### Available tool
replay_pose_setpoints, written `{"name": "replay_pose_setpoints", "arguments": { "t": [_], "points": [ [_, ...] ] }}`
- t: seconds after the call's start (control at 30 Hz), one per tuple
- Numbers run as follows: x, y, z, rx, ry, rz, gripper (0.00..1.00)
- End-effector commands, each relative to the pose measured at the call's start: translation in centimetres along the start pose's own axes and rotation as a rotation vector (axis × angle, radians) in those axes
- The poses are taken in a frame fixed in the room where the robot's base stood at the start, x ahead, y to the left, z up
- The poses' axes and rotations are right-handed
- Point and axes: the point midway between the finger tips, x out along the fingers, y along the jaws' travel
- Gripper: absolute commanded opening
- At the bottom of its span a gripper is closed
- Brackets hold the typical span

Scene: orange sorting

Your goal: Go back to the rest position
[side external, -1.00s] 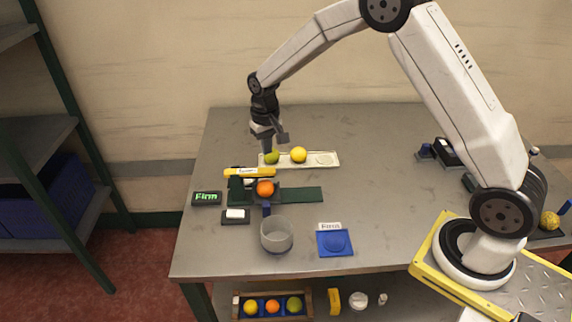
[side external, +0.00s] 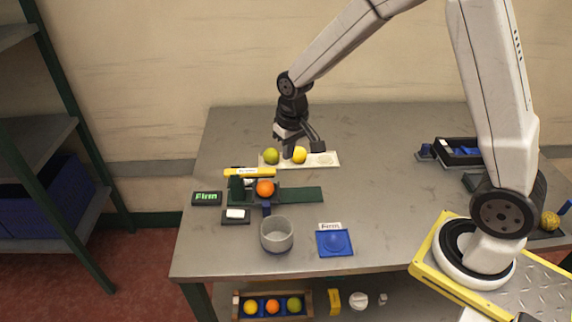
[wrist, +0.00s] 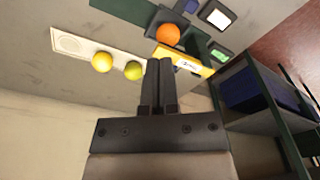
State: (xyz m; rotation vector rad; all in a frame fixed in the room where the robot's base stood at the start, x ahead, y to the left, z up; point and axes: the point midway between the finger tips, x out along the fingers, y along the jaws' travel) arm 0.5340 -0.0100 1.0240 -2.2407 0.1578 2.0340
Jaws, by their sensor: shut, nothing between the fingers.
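My gripper (side external: 288,152) is shut and empty. In the side view it hangs above the table (side external: 380,190), over the pale strip (side external: 330,159) and between the two fruits there. The wrist view shows its fingers (wrist: 158,65) together with nothing between them. A green fruit (side external: 271,156) and a yellow fruit (side external: 300,155) rest on the strip. They also show in the wrist view, the green one (wrist: 133,70) nearer my fingers and the yellow one (wrist: 102,62) to its left. I cannot tell how high my fingertips are.
An orange (side external: 265,188) sits at the tester with a yellow bar (side external: 250,172) and a display (side external: 207,198) reading "Firm". A grey cup (side external: 277,236) and a blue pad (side external: 335,242) labelled "Firm" stand in front. A black tray (side external: 458,152) is at the back right.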

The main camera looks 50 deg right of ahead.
Motion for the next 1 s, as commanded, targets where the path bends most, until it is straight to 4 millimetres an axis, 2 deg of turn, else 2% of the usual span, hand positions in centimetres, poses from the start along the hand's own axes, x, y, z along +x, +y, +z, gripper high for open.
{"name": "replay_pose_setpoints", "arguments": {
  "t": [0.23, 0.4, 0.53, 0.7, 1.0],
  "points": [
    [-1.6, 0.4, 5.7, -0.064, 0.058, -0.007, 0.0],
    [-2.2, 0.7, 9.6, -0.106, 0.095, -0.01, 0.0],
    [-2.3, 1.0, 12.0, -0.132, 0.117, -0.012, 0.0],
    [-2.4, 1.1, 13.8, -0.149, 0.133, -0.013, 0.0],
    [-2.3, 1.2, 14.1, -0.153, 0.135, -0.013, 0.0]
  ]
}}
